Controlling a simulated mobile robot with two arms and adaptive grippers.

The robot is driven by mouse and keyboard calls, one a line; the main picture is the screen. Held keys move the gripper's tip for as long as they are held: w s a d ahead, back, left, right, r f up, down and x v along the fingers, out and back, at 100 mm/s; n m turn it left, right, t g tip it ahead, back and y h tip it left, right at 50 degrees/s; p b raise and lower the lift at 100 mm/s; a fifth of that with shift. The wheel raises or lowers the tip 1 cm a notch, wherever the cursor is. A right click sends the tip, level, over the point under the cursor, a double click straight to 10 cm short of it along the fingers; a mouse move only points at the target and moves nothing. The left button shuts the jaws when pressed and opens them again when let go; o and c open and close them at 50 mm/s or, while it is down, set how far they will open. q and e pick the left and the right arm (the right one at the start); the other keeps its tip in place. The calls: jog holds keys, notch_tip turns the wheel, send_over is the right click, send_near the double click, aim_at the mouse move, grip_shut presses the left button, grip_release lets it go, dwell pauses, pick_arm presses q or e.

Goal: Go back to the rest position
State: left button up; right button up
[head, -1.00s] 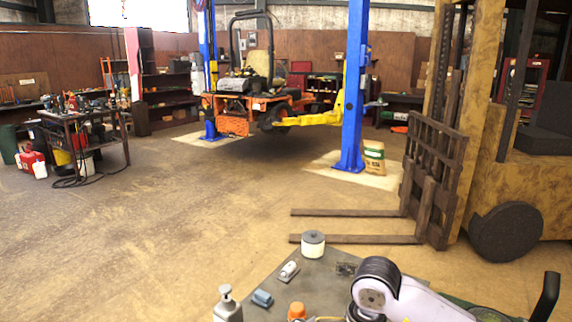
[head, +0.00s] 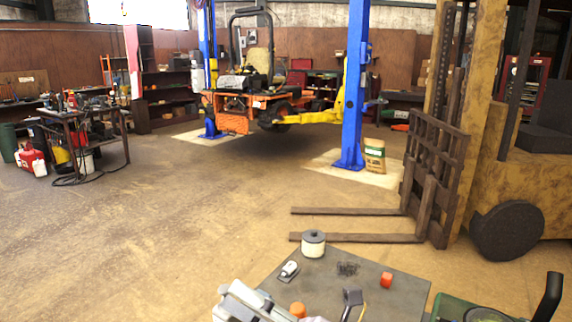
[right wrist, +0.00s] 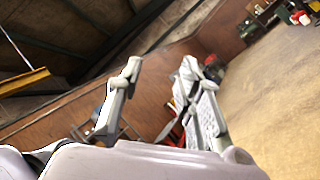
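My right gripper (head: 243,303) shows as pale grey linkage at the bottom of the head view, over the near left part of a grey-topped table (head: 405,290). In the right wrist view its two fingers stand well apart (right wrist: 162,68), with nothing visible between them. My left gripper is in neither view. The orange mower (head: 250,100) hangs on a blue two-post lift (head: 356,90) across the room, clear of my arm.
A yellow forklift (head: 510,190) is at right, forks (head: 355,238) low behind the table.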

jog(key=w+d+f+m+t+h, duration=0.2)
jog(key=w+d+m+t+h, duration=0.2)
jog(key=d+m+t+h, duration=0.5)
jog(key=w+d+f+m+t+h, duration=0.2)
jog(key=w+d+m+t+h, duration=0.25)
jog(key=m, duration=0.75)
jog(key=s+d+f+m+g+h, duration=0.1)
jog(key=d+f+m+g+h, duration=0.3)
jog(key=f, duration=0.4)
jog(key=s+d+f+m+g+h, duration=0.2)
jog(key=d+f+m+h, duration=0.35)
jog(key=f, duration=0.25)
jog(key=s+d+f+m+g+y, duration=0.1)
jog(key=s+f+m+g, duration=0.2)
jog(key=s+f+g, duration=0.6)
jog(key=s+d+f+m+g, duration=0.2)
jog(key=s+f, duration=0.6)
jog(key=s, duration=0.5)
notch_tip(320, 180, down, 26)
jog(key=g, duration=0.2)
jog(key=s+d+f, duration=0.2)
jog(key=s+f, duration=1.4)
jog(key=s, duration=0.1)
jog(key=shift+s+d+g, duration=0.15)
jog(key=shift+d+g, duration=0.2)
